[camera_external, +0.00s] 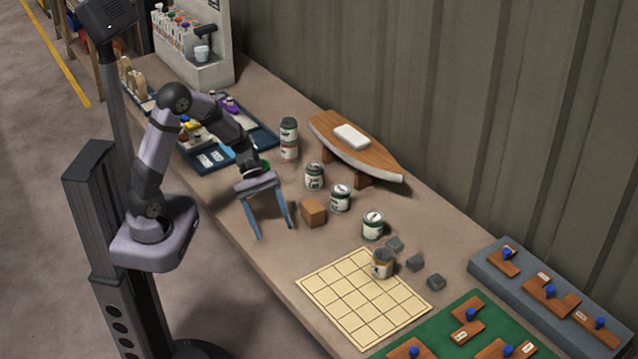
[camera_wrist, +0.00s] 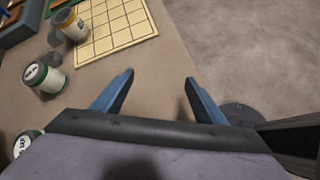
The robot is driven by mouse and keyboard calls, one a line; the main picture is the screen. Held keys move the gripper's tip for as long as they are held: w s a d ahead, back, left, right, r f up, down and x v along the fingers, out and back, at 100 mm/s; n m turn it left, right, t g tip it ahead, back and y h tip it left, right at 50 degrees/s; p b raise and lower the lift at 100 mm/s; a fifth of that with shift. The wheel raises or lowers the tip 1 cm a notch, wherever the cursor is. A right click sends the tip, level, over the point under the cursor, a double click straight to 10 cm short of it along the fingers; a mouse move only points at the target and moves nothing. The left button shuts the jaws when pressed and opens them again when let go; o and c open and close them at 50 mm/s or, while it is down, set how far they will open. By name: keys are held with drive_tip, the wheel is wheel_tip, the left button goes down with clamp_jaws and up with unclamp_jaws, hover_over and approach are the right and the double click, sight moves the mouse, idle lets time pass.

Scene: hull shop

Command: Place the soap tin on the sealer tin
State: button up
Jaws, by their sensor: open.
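Several tins stand on the bench, with labels too small to tell which is the soap tin and which the sealer tin. Three white-and-green tins stand apart in a row: a far one (camera_external: 315,177), a middle one (camera_external: 340,198) and a near one (camera_external: 372,226). A tin with a yellowish-brown band (camera_external: 382,264) stands on the grid mat's edge; it also shows in the wrist view (camera_wrist: 73,26).
A brown wooden block (camera_external: 313,212) stands between my gripper and the row. Grey blocks (camera_external: 415,263) lie near the grid mat (camera_external: 340,305). A wooden boat hull (camera_external: 370,160) stands along the back. Blue trays (camera_external: 262,136) lie behind my arm.

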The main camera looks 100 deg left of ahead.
drive_tip(key=s+d+f+m+g+y, duration=0.2)
drive_tip(key=s+d+m+g+y, duration=0.4)
drive_tip(key=m, duration=1.4)
drive_tip(key=s+d+y, duration=0.1)
drive_tip(key=s+d, duration=0.3)
drive_tip(key=d, duration=0.1)
drive_tip(key=shift+s+d+f+m+y, duration=0.2)
drive_tip(key=shift+s+d+m+y, duration=0.1)
drive_tip(key=shift+d+m, duration=0.1)
drive_tip(key=shift+a, duration=0.1)
wheel_tip(320, 180, up, 8)
drive_tip(key=p, duration=0.8)
